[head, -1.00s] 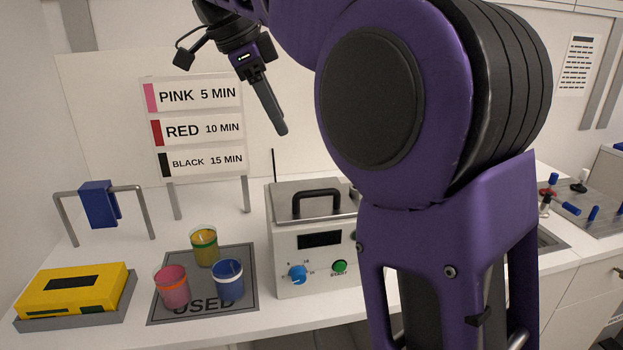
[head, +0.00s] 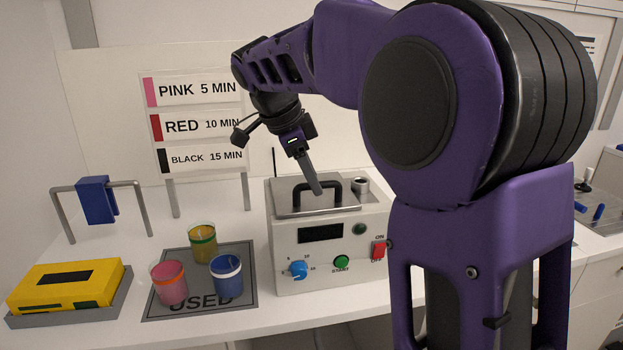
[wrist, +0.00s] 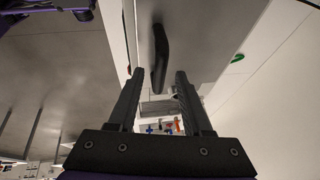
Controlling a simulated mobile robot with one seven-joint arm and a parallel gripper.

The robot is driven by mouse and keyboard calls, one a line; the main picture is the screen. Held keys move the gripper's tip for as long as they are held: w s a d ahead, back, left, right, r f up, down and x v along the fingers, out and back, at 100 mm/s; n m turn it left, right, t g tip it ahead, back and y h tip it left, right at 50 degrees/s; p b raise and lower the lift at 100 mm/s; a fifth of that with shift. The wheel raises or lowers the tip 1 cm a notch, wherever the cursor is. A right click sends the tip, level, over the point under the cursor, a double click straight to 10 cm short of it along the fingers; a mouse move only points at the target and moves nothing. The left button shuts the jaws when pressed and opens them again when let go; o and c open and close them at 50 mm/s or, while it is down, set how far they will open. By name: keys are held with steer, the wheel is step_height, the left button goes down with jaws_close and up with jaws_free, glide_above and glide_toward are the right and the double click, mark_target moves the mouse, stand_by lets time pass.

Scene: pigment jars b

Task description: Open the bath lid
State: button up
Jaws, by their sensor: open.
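The bath (head: 330,250) is a white box with a dark display, a blue knob, a green start button and a red switch on its front. Its grey metal lid (head: 283,192) lies shut on top. The lid's black handle (head: 309,191) stands up from it. My gripper (head: 318,190) points down over the lid, overlapping the handle in the head view. In the wrist view, the open fingers (wrist: 158,88) are apart with nothing between their tips, and the handle (wrist: 159,55) shows just beyond them. I cannot tell whether a finger touches it.
Pink (head: 169,284), yellow-green (head: 202,243) and blue (head: 227,277) jars stand on the grey USED mat (head: 190,310) left of the bath. A yellow box (head: 65,286) sits in a tray, and a blue cloth (head: 97,201) hangs on a rail. A timing sign (head: 198,125) stands behind.

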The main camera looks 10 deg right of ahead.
steer(key=shift+f, duration=0.15)
jaws_close()
stand_by(1.4)
